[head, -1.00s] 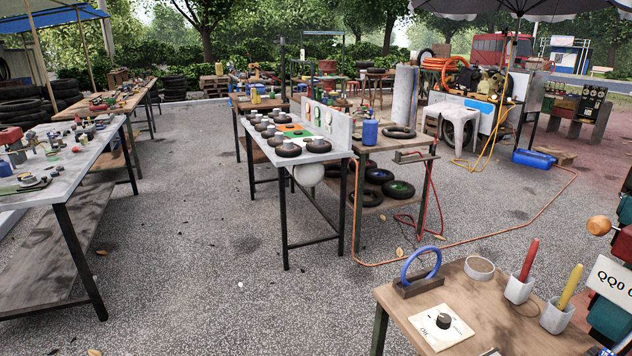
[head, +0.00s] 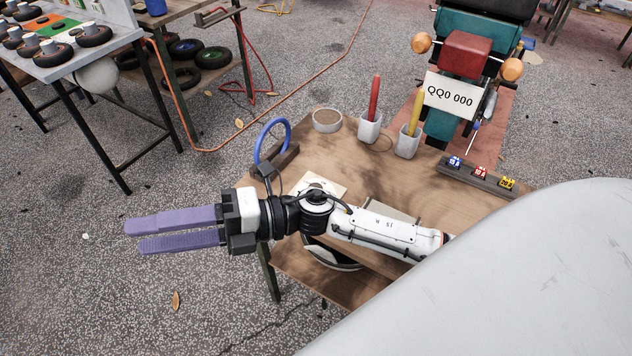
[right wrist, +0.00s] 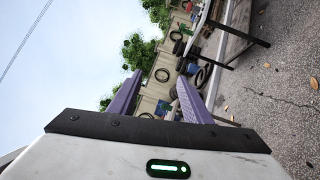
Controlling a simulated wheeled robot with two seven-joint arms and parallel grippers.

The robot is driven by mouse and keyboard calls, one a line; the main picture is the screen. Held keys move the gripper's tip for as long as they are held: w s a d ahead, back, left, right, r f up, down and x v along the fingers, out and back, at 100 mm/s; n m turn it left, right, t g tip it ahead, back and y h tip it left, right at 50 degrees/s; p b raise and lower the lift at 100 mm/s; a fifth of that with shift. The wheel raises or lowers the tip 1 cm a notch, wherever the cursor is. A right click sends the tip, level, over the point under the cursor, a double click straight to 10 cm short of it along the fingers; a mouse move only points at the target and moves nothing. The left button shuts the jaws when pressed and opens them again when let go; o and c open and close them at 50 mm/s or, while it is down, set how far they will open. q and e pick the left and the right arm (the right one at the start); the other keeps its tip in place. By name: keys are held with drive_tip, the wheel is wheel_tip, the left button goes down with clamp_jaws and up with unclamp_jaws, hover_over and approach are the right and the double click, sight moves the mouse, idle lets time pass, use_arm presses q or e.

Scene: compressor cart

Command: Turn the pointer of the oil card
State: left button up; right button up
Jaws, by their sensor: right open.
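The oil card (head: 328,186) is a cream square on the wooden bench (head: 455,215). In the head view my right arm passes in front of it and hides most of it, including its black knob and pointer. My right gripper (head: 135,237), with two purple fingers, reaches left past the bench's edge, over the paved ground. Its fingers are parted with nothing between them, and it is clear of the card. In the right wrist view the fingers (right wrist: 155,98) stand apart against trees and a distant wall. My left gripper is not in view.
On the bench stand a blue ring (head: 271,140) on a block, a round dish (head: 327,120), and white cups with a red stick (head: 374,97) and a yellow stick (head: 416,113). A rail with small colored tags (head: 480,172) lies right. A motorcycle (head: 466,55) stands behind.

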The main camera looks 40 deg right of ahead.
drive_tip(key=s+f+n+g+h, duration=0.2)
drive_tip(key=n+g, duration=0.3)
drive_tip(key=n, duration=0.2)
drive_tip(key=n+g+h+b, duration=0.1)
drive_tip(key=n+h, duration=0.7)
drive_tip(key=h, duration=0.9)
hover_over(315, 188)
wheel_tip(315, 188, down, 3)
wheel_tip(315, 188, down, 10)
drive_tip(key=shift+p, duration=0.3)
drive_tip(key=c, duration=1)
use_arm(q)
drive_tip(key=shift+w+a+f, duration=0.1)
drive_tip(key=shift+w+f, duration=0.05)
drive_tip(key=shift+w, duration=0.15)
use_arm(e)
drive_tip(key=shift+c, duration=0.2)
